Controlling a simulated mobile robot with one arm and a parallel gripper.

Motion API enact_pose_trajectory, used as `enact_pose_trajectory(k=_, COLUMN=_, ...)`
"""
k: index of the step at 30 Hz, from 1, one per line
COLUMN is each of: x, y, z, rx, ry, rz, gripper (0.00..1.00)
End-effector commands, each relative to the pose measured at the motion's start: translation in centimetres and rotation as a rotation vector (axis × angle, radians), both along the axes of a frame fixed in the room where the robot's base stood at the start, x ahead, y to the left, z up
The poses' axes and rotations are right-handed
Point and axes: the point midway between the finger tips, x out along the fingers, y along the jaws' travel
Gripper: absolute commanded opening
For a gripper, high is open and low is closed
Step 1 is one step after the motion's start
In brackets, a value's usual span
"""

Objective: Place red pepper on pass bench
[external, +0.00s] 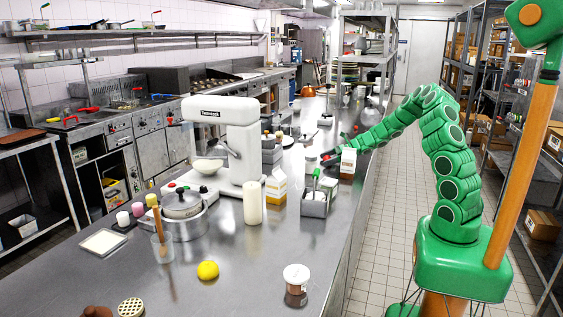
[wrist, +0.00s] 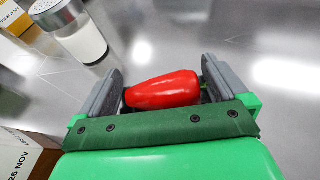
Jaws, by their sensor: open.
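The red pepper (wrist: 162,90) lies between the two grey fingers of my gripper (wrist: 160,70) in the wrist view. The fingers are open, with a gap at the pepper's left end and a smaller one at its right. In the external view my gripper (external: 328,158) is low over the long steel bench (external: 255,275), behind a white carton, and a bit of red shows there. The pepper seems to rest on the steel surface. I cannot tell which surface is the pass bench.
A white-and-orange carton (external: 348,163) stands close to my gripper. A shaker jar (wrist: 78,38) is ahead to the left in the wrist view. A steel caddy (external: 318,200), another carton (external: 276,186) and a white mixer (external: 228,145) stand nearby.

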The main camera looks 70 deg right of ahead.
Motion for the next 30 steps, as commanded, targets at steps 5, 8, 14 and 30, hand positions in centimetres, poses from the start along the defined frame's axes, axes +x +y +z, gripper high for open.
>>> enact_pose_trajectory(k=5, x=-0.4, y=-0.2, z=0.4, rx=-0.001, ry=-0.001, rz=-0.001, gripper=1.0)
enact_pose_trajectory(k=8, x=-1.1, y=-0.5, z=0.8, rx=-0.001, ry=-0.001, rz=-0.001, gripper=1.0)
enact_pose_trajectory(k=14, x=-3.0, y=-1.3, z=1.7, rx=0.0, ry=-0.002, rz=-0.001, gripper=1.0)
enact_pose_trajectory(k=30, x=-8.2, y=-3.5, z=3.9, rx=0.0, ry=0.0, rz=-0.001, gripper=1.0)
